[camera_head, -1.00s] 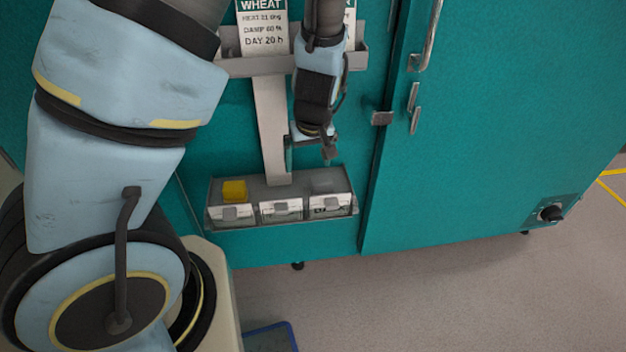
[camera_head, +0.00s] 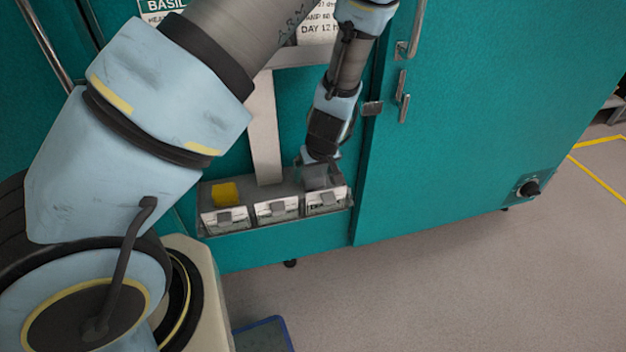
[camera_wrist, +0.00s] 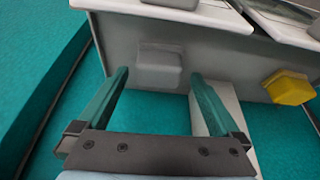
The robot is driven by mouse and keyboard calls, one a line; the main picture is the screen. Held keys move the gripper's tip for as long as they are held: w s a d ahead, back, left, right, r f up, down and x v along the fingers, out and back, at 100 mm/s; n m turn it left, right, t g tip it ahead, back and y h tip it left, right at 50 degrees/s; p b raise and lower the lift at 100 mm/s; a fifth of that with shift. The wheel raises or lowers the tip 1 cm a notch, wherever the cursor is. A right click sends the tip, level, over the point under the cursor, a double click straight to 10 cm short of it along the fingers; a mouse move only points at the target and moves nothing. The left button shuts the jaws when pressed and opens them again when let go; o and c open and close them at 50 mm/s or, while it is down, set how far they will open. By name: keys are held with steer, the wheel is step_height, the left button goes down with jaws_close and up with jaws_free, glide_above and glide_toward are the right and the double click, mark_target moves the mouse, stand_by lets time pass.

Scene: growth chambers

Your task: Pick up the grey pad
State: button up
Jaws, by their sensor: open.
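The grey pad (camera_wrist: 158,68) is a small rounded block at the back of a bin rack (camera_head: 349,205). In the head view it is in the right-hand section, hard to make out against the grey rack and partly hidden by my gripper (camera_head: 318,170). In the wrist view my gripper (camera_wrist: 159,76) is open, with one teal finger on each side of the pad and nothing held. The fingertips are about level with the pad; I cannot tell whether they touch it.
A yellow pad (camera_head: 225,193) sits in the rack's left section; it also shows in the wrist view (camera_wrist: 288,87). White labelled fronts with grey tabs line the rack. The teal chamber door (camera_head: 470,120) stands to the right, with handles.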

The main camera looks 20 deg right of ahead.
mark_target(314, 175)
steer(key=shift+x, duration=1.75)
steer(key=shift+d, duration=0.1)
steer(key=shift+c, duration=0.4)
steer(key=c, duration=1.3)
step_height(314, 175, up, 10)
steer(key=shift+r, duration=0.1)
steer(key=o, duration=0.9)
steer(key=c, duration=0.5)
steer(key=shift+c, duration=0.3)
